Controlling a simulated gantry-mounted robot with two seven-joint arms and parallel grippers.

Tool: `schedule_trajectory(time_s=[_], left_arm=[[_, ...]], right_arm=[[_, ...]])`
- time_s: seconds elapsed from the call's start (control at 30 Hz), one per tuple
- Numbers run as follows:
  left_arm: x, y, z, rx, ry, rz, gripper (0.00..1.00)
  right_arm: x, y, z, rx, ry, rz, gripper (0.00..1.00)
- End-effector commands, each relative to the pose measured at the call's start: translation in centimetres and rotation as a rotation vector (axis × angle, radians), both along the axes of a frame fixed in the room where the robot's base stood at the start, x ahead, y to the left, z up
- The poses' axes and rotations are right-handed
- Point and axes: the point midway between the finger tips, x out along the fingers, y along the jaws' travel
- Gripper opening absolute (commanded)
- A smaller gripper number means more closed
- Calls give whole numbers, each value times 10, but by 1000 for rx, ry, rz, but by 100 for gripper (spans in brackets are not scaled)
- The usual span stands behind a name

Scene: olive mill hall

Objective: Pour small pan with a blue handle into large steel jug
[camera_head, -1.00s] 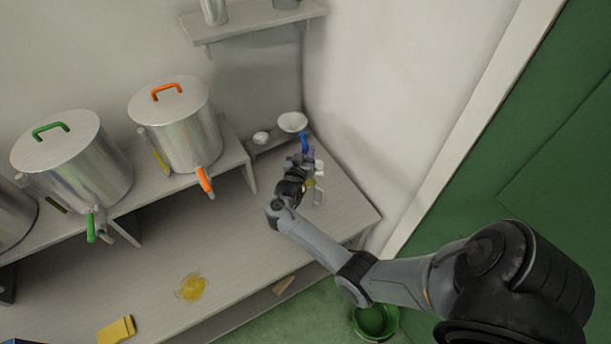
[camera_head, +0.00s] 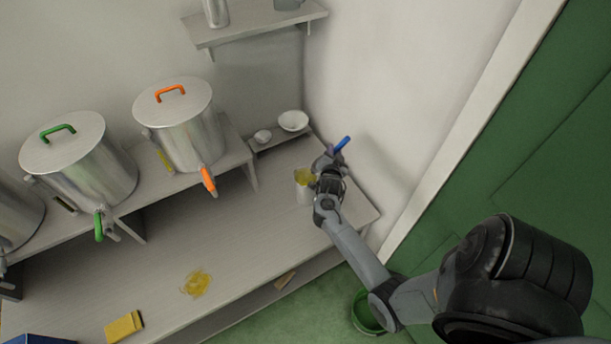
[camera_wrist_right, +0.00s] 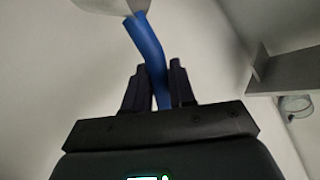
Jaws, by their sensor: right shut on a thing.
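My right gripper (camera_head: 330,160) is shut on the blue handle of the small pan (camera_head: 342,144), above the right end of the bench. In the right wrist view the handle (camera_wrist_right: 146,48) runs between the fingers to the pan's pale underside, cut off at the top edge. A pale steel vessel, apparently the large steel jug (camera_head: 302,194), stands just left of the gripper, partly hidden. Yellow shows at its top; I cannot tell whether it lies in the jug or pan. My left gripper is out of view.
Steel drums with an orange-handled lid (camera_head: 180,120) and a green-handled lid (camera_head: 85,165) stand on the left riser. A white bowl (camera_head: 293,121) sits behind the gripper. A yellow spill (camera_head: 196,283) and yellow sponge (camera_head: 124,327) lie in front. A wall is close right.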

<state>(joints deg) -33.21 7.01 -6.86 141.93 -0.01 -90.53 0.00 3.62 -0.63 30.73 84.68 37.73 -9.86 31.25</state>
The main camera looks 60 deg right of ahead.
Motion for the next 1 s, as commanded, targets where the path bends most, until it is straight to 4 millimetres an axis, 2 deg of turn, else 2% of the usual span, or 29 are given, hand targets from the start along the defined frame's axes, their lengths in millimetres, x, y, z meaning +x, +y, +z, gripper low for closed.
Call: schedule_trajectory(time_s=[0.03,0.33,0.6,0.87,1.0], left_arm=[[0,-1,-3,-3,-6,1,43],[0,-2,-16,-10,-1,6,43],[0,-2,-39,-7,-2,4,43],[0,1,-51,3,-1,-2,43],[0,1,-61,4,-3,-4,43]], right_arm=[[-7,-2,-8,21,-39,-2,0],[-41,-19,-26,122,-246,-3,0],[-62,-29,-58,187,-376,-3,0],[-87,-42,-76,268,-541,-3,0],[-94,-45,-89,295,-599,-3,0]])
